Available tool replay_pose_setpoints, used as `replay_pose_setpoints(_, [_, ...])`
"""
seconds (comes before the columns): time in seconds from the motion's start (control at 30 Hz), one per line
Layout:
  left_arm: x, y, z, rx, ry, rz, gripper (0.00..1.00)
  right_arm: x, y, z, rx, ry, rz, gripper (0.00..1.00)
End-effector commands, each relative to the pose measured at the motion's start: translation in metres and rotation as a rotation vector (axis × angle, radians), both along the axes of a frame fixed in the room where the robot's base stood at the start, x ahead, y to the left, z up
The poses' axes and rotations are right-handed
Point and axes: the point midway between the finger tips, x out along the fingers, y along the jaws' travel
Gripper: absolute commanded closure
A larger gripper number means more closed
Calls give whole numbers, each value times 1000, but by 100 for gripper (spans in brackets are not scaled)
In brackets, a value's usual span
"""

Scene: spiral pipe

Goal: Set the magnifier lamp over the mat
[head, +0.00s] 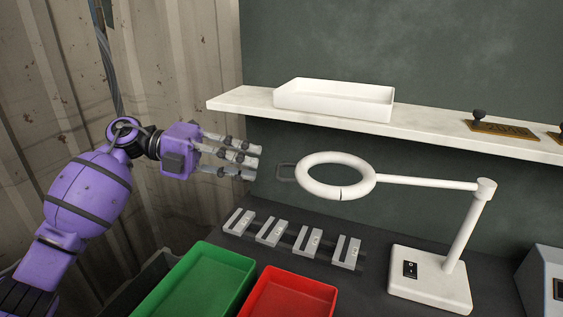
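The magnifier lamp has a white ring head (335,193) on a jointed arm, above a white base (430,280) with a black switch. A small gap seems to lie between fingertips and handle, but depth is hard to judge. I cannot pick out a mat on the dark table. My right gripper is out of view.
A green bin (205,277) and a red bin (290,296) stand at the front. Several grey blocks (308,242) sit in a row under the ring. A white shelf (430,131) holds a white tray (335,99) and brass-coloured stamps (500,128). A corrugated wall is at left.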

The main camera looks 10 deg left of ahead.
Motion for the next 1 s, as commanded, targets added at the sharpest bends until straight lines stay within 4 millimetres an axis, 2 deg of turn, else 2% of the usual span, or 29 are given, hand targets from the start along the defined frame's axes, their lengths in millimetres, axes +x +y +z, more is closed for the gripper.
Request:
replay_pose_setpoints(0.1, [2, -18, -1, -4, -2, -3, 74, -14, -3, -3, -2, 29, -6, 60])
replay_pose_setpoints(0.17, [4, -28, -3, -4, -2, -2, 74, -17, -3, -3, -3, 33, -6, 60])
replay_pose_setpoints(0.4, [9, -60, -11, -4, -2, -1, 74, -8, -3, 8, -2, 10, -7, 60])
replay_pose_setpoints(0.57, [11, -68, -14, -2, -2, 0, 74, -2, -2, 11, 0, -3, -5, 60])
replay_pose_setpoints(0.8, [11, -69, -15, -1, -1, 0, 74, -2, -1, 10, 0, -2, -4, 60])
replay_pose_setpoints(1.0, [11, -69, -16, 0, 0, 0, 100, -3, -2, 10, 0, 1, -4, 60])
